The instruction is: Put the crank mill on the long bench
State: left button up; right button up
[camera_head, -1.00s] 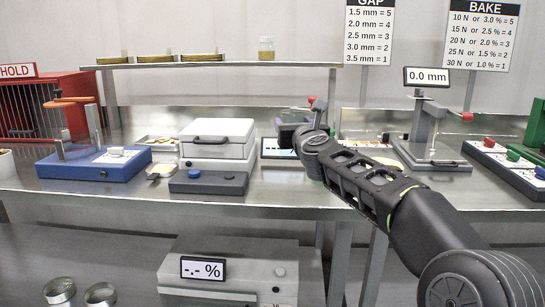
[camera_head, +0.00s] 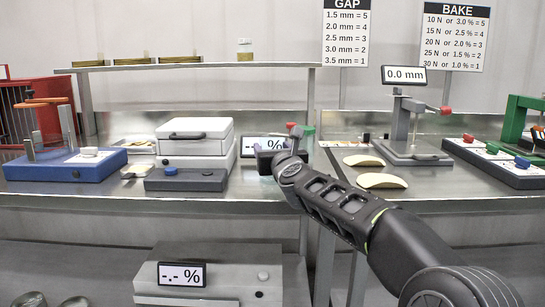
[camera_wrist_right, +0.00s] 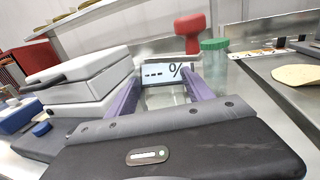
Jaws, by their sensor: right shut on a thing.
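The crank mill shows mainly as its red knob (camera_head: 291,125), just above my right gripper in the head view; the knob (camera_wrist_right: 190,34) is also beyond the fingers in the wrist view. The rest of the mill is mostly hidden by my gripper and wrist. My right gripper (camera_head: 272,160) is shut on the mill; its purple fingers (camera_wrist_right: 163,95) stand on both sides in the wrist view. It is over the long bench (camera_head: 250,200), in front of a "% " display (camera_head: 262,146). I cannot tell whether the mill touches the bench. My left gripper is not in view.
A green-lidded jar (camera_wrist_right: 214,60) is close right of the knob. A white lidded press (camera_head: 195,145) and dark box (camera_head: 186,180) stand left. Pale chips (camera_head: 381,181) and a gauge stand (camera_head: 405,150) are right. A blue-based device (camera_head: 66,167) is far left.

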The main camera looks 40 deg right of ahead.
jog(key=o, duration=1.7)
jog(key=v, duration=1.2)
jog(key=shift+b, duration=0.3)
